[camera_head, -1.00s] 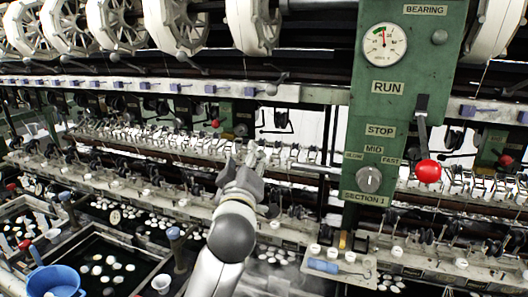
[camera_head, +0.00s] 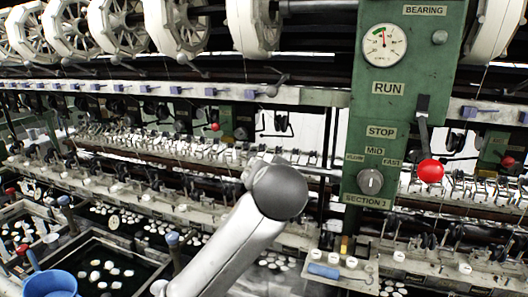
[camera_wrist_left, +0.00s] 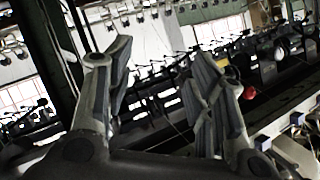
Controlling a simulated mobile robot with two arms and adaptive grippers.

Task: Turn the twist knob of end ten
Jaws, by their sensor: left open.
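Many small reeling ends line the long machine rail (camera_head: 190,147). I cannot tell which is end ten or make out its twist knob. A grey dial knob (camera_head: 370,182) sits on the green panel (camera_head: 398,100) under SLOW, MID and FAST. In the head view my left arm reaches in front of the rail, left of the panel, its rounded wrist hiding most of the gripper. In the left wrist view my left gripper (camera_wrist_left: 162,58) is open, its fingers wide apart with nothing seen between them. The right gripper is not in view.
A lever with a red ball (camera_head: 429,171) sticks out right of the panel. White reels (camera_head: 180,25) hang above. Basins with white cocoons and a blue bowl (camera_head: 50,284) lie at lower left. A small tray (camera_head: 340,272) juts out below the panel.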

